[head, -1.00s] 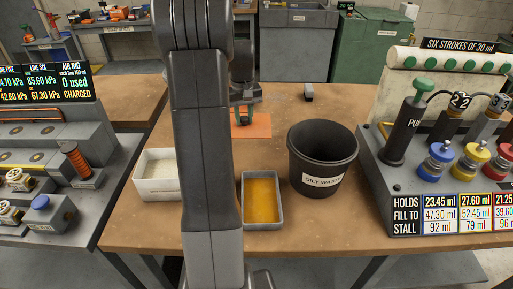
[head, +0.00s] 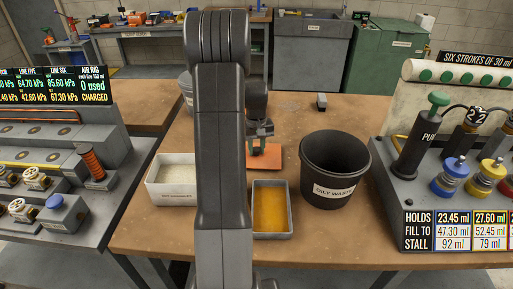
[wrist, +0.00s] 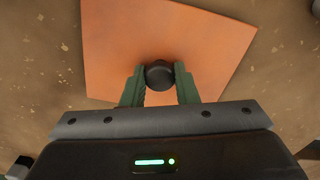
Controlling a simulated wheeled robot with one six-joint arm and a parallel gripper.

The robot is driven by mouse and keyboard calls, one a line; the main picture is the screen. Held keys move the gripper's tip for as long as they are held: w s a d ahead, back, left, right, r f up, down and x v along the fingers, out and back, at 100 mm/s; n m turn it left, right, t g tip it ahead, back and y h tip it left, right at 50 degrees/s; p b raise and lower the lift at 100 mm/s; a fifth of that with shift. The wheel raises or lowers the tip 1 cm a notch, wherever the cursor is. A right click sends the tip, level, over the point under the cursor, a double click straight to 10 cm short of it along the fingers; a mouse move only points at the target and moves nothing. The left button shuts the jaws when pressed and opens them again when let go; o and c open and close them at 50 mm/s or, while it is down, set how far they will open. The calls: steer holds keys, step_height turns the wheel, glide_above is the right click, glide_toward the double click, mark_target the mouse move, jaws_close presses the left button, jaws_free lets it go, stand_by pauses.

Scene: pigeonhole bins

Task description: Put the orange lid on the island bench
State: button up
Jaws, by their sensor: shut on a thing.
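The orange lid (head: 275,160) is a flat square plate with a black knob. In the head view it is over the wooden bench top, behind the small grey tray. The wrist view shows the lid (wrist: 200,40) and its knob (wrist: 159,75) close up. My gripper (wrist: 159,84) has its green fingers on either side of the knob and is shut on it. In the head view my gripper (head: 259,146) is above the lid, and my arm hides part of the lid's left side. I cannot tell whether the lid touches the bench (head: 330,228).
A grey tray of amber liquid (head: 270,208) stands in front of the lid, with a black oily-waste bin (head: 334,170) to its right. A white box (head: 171,180) stands left of my arm. A pump rig (head: 450,180) fills the right side. Bare bench lies behind the lid.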

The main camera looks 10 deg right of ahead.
mark_target(256, 148)
steer(key=o, duration=1)
steer(key=shift+f, duration=0.15)
steer(key=shift+c, duration=0.2)
step_height(256, 148, up, 12)
steer(key=shift+r, duration=0.2)
